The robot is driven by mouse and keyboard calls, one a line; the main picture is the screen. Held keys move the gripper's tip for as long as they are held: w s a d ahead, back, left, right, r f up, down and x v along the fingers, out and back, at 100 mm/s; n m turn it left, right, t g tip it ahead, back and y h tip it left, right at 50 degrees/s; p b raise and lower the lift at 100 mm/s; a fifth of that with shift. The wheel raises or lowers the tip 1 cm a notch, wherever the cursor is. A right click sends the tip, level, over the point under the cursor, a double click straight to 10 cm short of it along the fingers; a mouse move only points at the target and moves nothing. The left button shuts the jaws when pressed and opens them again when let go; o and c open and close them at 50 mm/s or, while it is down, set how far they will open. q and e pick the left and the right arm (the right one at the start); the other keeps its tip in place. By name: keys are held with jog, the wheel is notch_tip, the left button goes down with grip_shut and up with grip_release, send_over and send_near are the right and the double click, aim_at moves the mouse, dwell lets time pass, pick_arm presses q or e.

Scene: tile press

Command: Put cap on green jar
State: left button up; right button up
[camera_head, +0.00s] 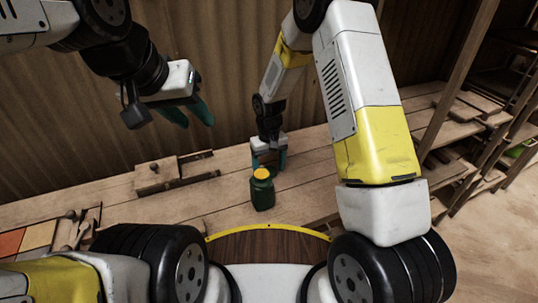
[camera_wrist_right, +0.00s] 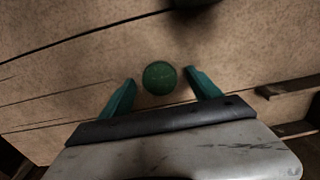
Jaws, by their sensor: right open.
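A dark green jar (camera_head: 262,193) with an orange-yellow top stands upright on the wooden bench in the head view. My right gripper (camera_head: 269,163) points down just behind it, its teal fingers apart. In the right wrist view, a round green disc, which looks like the cap (camera_wrist_right: 160,77), lies between the open fingertips of my right gripper (camera_wrist_right: 160,80). I cannot tell whether the fingers touch it. In the head view the disc is hidden. A dark green shape at the wrist view's top edge may be the jar. My left gripper (camera_head: 198,124) is raised at the left, fingers apart and empty.
A wooden block with a bar (camera_head: 157,176) lies on the bench left of the jar. Coloured tiles (camera_head: 24,240) and wooden-handled tools (camera_head: 70,232) are at the bench's left end. Slatted shelves (camera_head: 490,125) stand at the right. Bench around the jar is mostly clear.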

jog(key=shift+c, duration=0.2)
jog(key=c, duration=1.4)
jog(key=shift+o, duration=0.2)
notch_tip(320, 180, up, 10)
